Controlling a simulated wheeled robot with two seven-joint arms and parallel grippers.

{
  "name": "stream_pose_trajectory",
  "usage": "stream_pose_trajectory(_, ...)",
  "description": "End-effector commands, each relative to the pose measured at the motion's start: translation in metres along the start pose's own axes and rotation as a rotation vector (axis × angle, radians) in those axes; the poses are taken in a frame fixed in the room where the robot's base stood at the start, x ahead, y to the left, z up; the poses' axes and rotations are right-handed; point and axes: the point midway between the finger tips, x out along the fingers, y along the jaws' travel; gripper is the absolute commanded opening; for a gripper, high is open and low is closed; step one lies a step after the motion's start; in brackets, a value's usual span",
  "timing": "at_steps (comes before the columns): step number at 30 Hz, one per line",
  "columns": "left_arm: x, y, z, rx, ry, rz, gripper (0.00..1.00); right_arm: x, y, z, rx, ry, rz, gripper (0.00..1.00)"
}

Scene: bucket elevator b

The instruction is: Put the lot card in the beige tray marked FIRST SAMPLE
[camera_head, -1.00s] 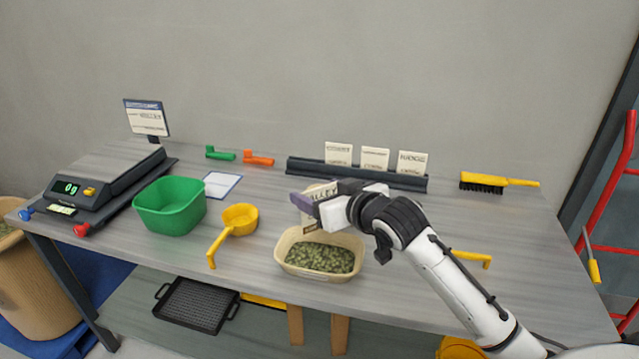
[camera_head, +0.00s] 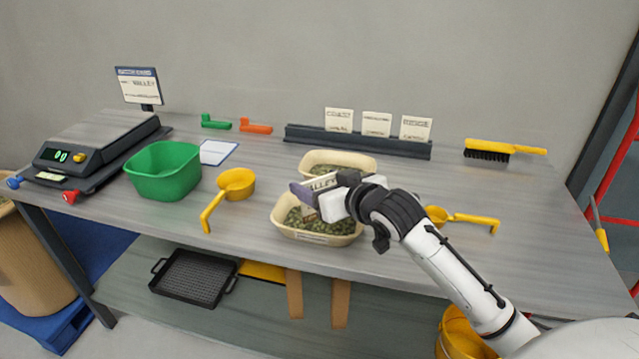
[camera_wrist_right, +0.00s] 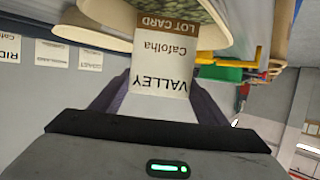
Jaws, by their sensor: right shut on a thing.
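My right gripper (camera_head: 318,192) is shut on the lot card (camera_wrist_right: 165,65), a white card with a brown band reading LOT CARD and the words VALLEY and Catolha. In the head view the card (camera_head: 320,181) is partly hidden by the gripper. Its lower end is at the front beige tray (camera_head: 318,238), over the green leafy contents; I cannot tell whether it touches them. A second beige tray (camera_head: 340,154) with similar contents stands just behind, partly covered by the gripper. The writing on the trays is too small to read. My left gripper is not in view.
A yellow scoop (camera_head: 237,184) and green bin (camera_head: 163,172) stand left of the trays, a second yellow scoop (camera_head: 470,219) right. A dark rack (camera_head: 360,142) with several cards is behind. A scale (camera_head: 95,152) stands far left, a brush (camera_head: 505,149) far right.

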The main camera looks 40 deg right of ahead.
Motion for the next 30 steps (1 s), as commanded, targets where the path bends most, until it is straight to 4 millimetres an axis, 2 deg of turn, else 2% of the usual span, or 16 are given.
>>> stream_pose_trajectory(5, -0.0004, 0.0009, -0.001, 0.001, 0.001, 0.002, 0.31, -0.0003, 0.0001, -0.0009, 0.0, 0.001, 0.0, 0.5)
stream_pose_trajectory(6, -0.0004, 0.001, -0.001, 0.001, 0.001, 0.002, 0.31, -0.0002, 0.0001, -0.0008, 0.0, 0.0, 0.0, 0.73)
stream_pose_trajectory(9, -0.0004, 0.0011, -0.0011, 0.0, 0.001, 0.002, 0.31, -0.0002, 0.0001, -0.0007, 0.0, 0.0, 0.0, 0.9)
stream_pose_trajectory(27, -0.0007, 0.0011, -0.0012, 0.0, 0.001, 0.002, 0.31, -0.0002, 0.0002, -0.0007, 0.0, 0.0, 0.0, 0.9)
stream_pose_trajectory(30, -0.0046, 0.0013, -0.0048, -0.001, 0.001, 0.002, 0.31, -0.002, 0.0001, -0.0055, 0.0, 0.0, 0.0, 0.9)
